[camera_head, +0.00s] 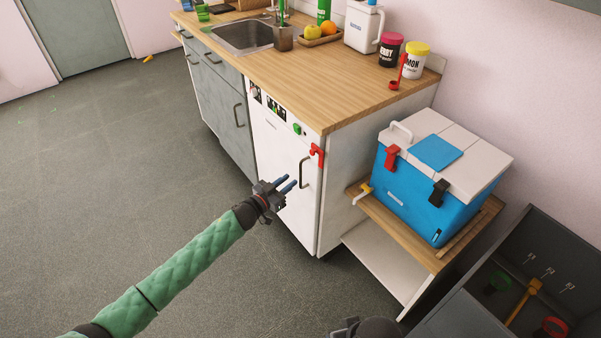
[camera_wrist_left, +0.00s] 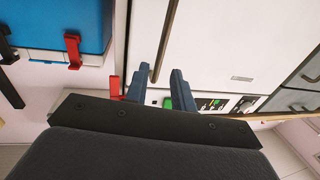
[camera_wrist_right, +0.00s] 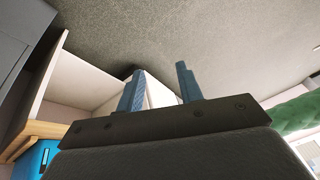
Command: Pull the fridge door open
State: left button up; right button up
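The fridge is a white unit under the wooden counter; its white door (camera_head: 283,170) looks shut and carries a dark upright bar handle (camera_head: 302,173). My left gripper (camera_head: 289,184) is open just in front of the door, its fingertips close to the handle. In the left wrist view the handle (camera_wrist_left: 165,42) runs into the gap between the two blue fingers (camera_wrist_left: 164,82); I cannot tell whether they touch it. My right gripper (camera_wrist_right: 159,80) is open and empty, pointing at the floor and a low shelf; only a dark part of it shows at the bottom of the head view.
A red clip (camera_head: 317,154) hangs at the door's upper right corner. A blue and white cooler (camera_head: 420,195) stands on a wooden-topped shelf (camera_head: 384,216) at right, beside a dark open cabinet (camera_head: 449,317).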

pick_arm(q)
send_over(301, 188)
jog(key=shift+w+a+p, duration=0.1)
jog(key=shift+w+p, duration=0.15)
jog(key=shift+p, duration=0.15)
jog(key=shift+c, duration=0.5)
grip_shut()
